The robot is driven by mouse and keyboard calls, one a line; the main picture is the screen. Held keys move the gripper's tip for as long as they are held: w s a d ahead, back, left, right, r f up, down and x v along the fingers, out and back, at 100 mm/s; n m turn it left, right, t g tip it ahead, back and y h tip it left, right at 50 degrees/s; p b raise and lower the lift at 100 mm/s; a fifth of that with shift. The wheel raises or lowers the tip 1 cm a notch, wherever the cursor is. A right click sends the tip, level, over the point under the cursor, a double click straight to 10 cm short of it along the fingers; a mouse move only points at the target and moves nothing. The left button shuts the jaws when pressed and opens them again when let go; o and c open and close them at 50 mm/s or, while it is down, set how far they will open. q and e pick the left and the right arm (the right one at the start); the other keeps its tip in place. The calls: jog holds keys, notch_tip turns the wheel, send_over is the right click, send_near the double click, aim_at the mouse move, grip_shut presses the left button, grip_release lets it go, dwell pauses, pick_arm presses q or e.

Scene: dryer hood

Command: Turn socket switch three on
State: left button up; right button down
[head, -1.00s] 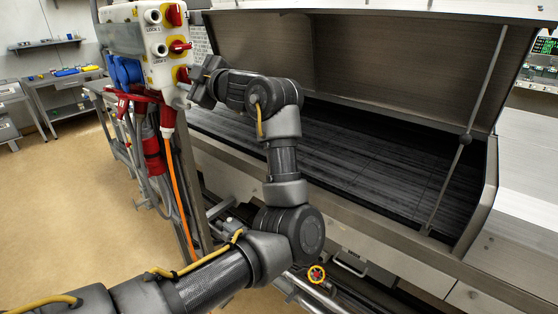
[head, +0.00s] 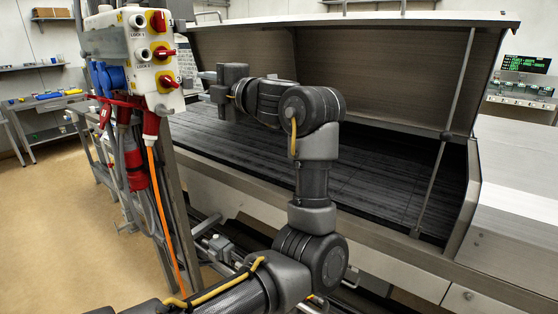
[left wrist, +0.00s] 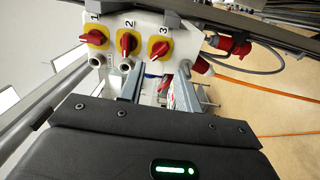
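The white socket box (head: 140,45) has three red rotary switches on yellow plates. Switch three (head: 167,80) is the lowest in the head view; in the left wrist view it is the rightmost, under the "3" (left wrist: 160,48), its handle slanted. Switch two (head: 163,53) is above it, its handle lying roughly sideways in the head view. Switch one (head: 158,22) is at the top, its handle upright there. My left gripper (head: 203,77) is just right of switch three, apart from it. Its two fingers (left wrist: 157,90) are spread with no switch between them. My right gripper is not in view.
Red and blue plugs (head: 112,77) and an orange cable (head: 158,190) hang below and beside the box. The steel dryer hood (head: 350,70) stands open over a dark slatted bed (head: 340,150) to the right. Open floor (head: 60,220) lies to the left.

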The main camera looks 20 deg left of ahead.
pick_arm(q)
jog(key=w+d+f+m+t+h, duration=0.1)
jog(key=w+d+f+m+t, duration=0.1)
jog(key=w+f+m+t, duration=0.2)
jog(key=w+d+f+m+t+h, duration=0.1)
jog(key=w+f+m+t, duration=0.4)
jog(key=w+f+m, duration=0.6)
notch_tip(320, 180, down, 8)
jog(key=shift+w+d+r+p, duration=0.15)
jog(key=shift+w+d+p, duration=0.35)
jog(key=shift+w, duration=0.45)
jog(key=shift+d, duration=0.1)
